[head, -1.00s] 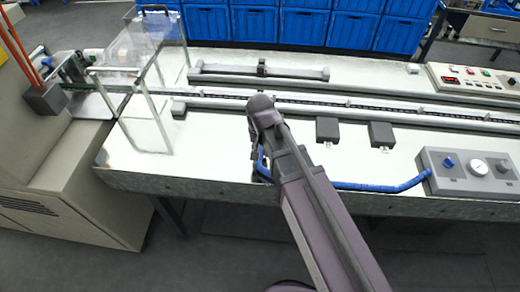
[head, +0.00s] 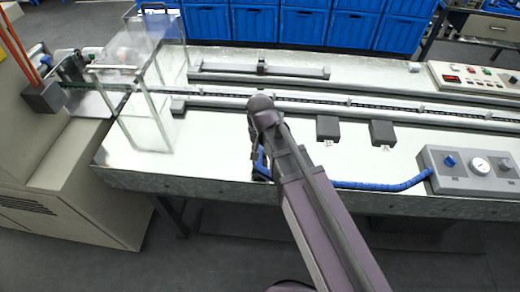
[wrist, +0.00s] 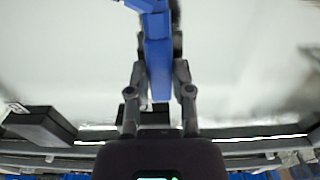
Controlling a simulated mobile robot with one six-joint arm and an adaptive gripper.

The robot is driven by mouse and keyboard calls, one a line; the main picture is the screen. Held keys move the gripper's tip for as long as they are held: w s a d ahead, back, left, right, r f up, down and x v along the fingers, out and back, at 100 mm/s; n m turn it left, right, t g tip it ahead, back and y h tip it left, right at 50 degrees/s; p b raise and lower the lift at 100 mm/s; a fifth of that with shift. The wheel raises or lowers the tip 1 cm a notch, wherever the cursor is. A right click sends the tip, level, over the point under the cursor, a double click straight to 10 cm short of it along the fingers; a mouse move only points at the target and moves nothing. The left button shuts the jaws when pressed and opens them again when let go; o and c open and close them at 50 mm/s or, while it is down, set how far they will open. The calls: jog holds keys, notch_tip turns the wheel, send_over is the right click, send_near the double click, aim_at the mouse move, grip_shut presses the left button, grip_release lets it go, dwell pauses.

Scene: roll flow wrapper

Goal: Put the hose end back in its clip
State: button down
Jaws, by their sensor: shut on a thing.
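The blue hose (head: 380,186) runs left from a grey gauge box (head: 437,176) along the front of the bench and passes behind my arm. In the wrist view a blue piece, the hose end (wrist: 158,65), sits between the fingers of my gripper (wrist: 158,45), which is shut on it. A little of this blue also shows beside my arm in the head view, near the bench's front edge; my arm hides most of the gripper (head: 256,155) there. I cannot make out the clip for certain in either view.
Two dark blocks (head: 328,128) (head: 382,133) stand on the bench right of my arm. A long conveyor rail (head: 400,106) runs behind them. A clear guard (head: 150,100) stands at left.

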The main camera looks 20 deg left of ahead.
jog(key=shift+f, duration=0.25)
jog(key=shift+c, duration=2.2)
grip_release()
jog(key=shift+s, duration=0.15)
